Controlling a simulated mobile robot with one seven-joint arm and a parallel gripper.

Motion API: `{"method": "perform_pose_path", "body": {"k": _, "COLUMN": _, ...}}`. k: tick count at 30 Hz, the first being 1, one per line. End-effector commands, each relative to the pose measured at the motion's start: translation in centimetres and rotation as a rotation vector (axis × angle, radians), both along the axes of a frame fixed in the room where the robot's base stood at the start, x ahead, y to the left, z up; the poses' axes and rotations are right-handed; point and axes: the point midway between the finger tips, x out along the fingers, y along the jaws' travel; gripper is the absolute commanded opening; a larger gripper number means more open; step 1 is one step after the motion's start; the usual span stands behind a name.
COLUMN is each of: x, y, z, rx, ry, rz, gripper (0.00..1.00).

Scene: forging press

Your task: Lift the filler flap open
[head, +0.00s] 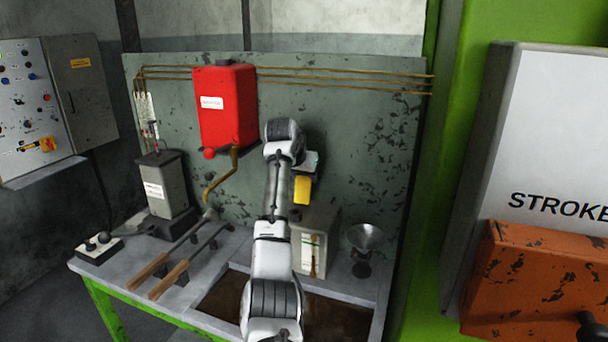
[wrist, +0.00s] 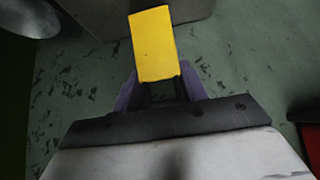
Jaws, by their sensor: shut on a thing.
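The filler flap appears to be the yellow plate (head: 302,190), seen just above a grey box (head: 329,226) with a white label. In the wrist view the yellow flap (wrist: 153,40) extends away from my gripper (wrist: 158,88), with its near end between the two purple-grey fingers. My gripper (head: 305,172) is shut on the flap. My arm hides part of the box, and the flap's hinge cannot be made out.
A red tank (head: 226,105) hangs on the back panel, left of my arm. Wooden-handled tools (head: 168,279) lie on the bench at left. An orange block (head: 535,280) is far right.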

Motion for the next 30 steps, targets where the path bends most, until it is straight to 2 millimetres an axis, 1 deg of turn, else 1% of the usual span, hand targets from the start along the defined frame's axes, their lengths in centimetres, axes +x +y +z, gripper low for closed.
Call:
{"method": "perform_pose_path", "body": {"k": 1, "x": 0.13, "y": 0.59, "z": 0.86, "rx": 0.006, "ry": -0.003, "rz": 0.013, "gripper": 0.02}}
{"method": "perform_pose_path", "body": {"k": 9, "x": 0.0, "y": 0.6, "z": 0.79, "rx": 0.022, "ry": 0.042, "rz": 0.011, "gripper": 0.03}}
{"method": "perform_pose_path", "body": {"k": 21, "x": -0.02, "y": 0.63, "z": 0.8, "rx": 0.025, "ry": 0.046, "rz": 0.01, "gripper": 0.02}}
{"method": "perform_pose_path", "body": {"k": 22, "x": -0.03, "y": 0.64, "z": 0.81, "rx": 0.026, "ry": 0.045, "rz": 0.011, "gripper": 0.47}}
{"method": "perform_pose_path", "body": {"k": 24, "x": -0.03, "y": 0.61, "z": 0.73, "rx": 0.025, "ry": 0.046, "rz": 0.01, "gripper": 0.54}}
{"method": "perform_pose_path", "body": {"k": 30, "x": -0.07, "y": 0.41, "z": 0.4, "rx": 0.024, "ry": 0.054, "rz": 0.006, "gripper": 0.54}}
